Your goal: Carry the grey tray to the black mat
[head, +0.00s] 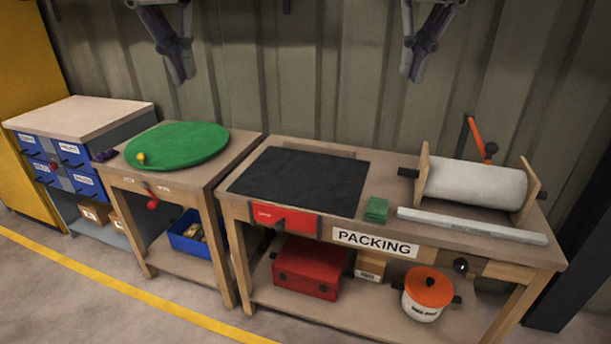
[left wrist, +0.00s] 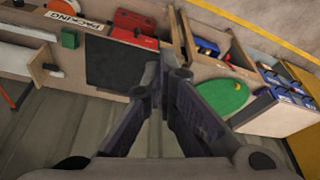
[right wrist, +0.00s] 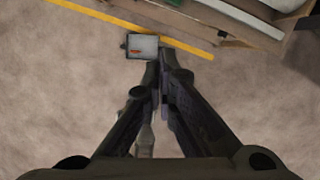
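The black mat (head: 300,181) lies flat and bare on the left part of the packing bench; it also shows in the left wrist view (left wrist: 115,64). I see no clear grey tray in the head view. In the right wrist view a small pale grey box-like thing (right wrist: 142,46) with dark side grips and a red mark is beyond the fingertips, near the yellow floor line; I cannot tell whether it is the tray. My left gripper (head: 185,80) is shut and empty, raised near the wall. My right gripper (head: 412,77) is shut and empty, also raised.
The packing bench (head: 384,205) also bears a green block (head: 376,209), a long grey bar (head: 470,225) and a white roll (head: 475,187) on a wooden stand. Left of it stand a table with a green disc (head: 178,145) and a cabinet with blue drawers (head: 50,150).

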